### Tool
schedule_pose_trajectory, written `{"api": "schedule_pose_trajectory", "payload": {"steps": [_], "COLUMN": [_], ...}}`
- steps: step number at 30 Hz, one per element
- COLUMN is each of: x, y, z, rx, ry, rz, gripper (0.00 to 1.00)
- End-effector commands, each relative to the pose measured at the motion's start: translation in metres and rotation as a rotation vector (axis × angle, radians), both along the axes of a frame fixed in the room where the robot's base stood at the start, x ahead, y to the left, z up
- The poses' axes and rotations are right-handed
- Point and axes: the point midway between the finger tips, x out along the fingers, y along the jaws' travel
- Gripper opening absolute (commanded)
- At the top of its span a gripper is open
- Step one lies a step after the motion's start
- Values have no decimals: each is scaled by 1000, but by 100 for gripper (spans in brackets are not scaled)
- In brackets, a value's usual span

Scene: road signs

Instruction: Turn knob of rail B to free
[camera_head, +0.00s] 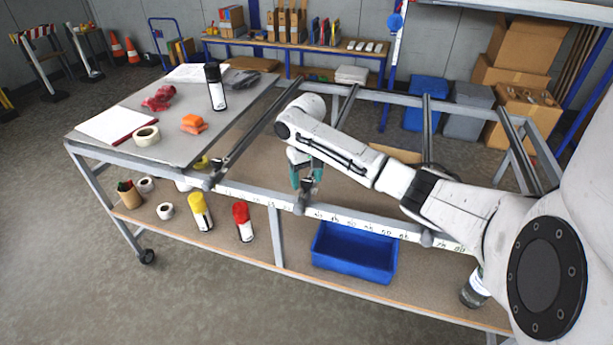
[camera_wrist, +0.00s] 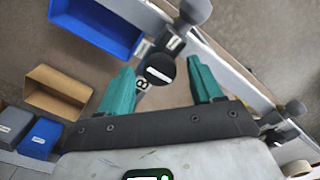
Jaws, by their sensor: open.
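The black round knob (camera_wrist: 158,70) with a white line across its face shows in the wrist view. A letter B on a label (camera_wrist: 143,86) is partly hidden beside it. My gripper (camera_wrist: 161,64) is open, with one teal finger on each side of the knob; I cannot tell whether they touch it. A small label beyond the knob (camera_wrist: 176,43) is too small to read. In the head view my gripper (camera_head: 306,184) points down over the front end of rail B (camera_head: 302,204), at the table's front beam. The knob is hidden there.
Other rails cross the frame left (camera_head: 245,130) and right (camera_head: 428,120) of my arm. A grey tabletop (camera_head: 110,152) holds a spray can (camera_head: 215,88) and tape. A blue bin (camera_head: 352,255) and cans stand on the lower shelf. A rounded grey end piece (camera_wrist: 196,10) shows near the knob.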

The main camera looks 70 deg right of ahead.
Motion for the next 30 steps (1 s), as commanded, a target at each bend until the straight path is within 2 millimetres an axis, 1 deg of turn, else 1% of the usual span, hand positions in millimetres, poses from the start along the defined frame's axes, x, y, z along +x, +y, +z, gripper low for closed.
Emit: {"api": "schedule_pose_trajectory", "payload": {"steps": [8, 11, 26, 30], "x": [0, 0, 0, 0], "y": [0, 0, 0, 0], "z": [-2, -2, -2, -2], "rx": [0, 0, 0, 1], "ry": [0, 0, 0, -1], "rz": [0, 0, 0, 4], "gripper": [65, 58, 10, 9]}}
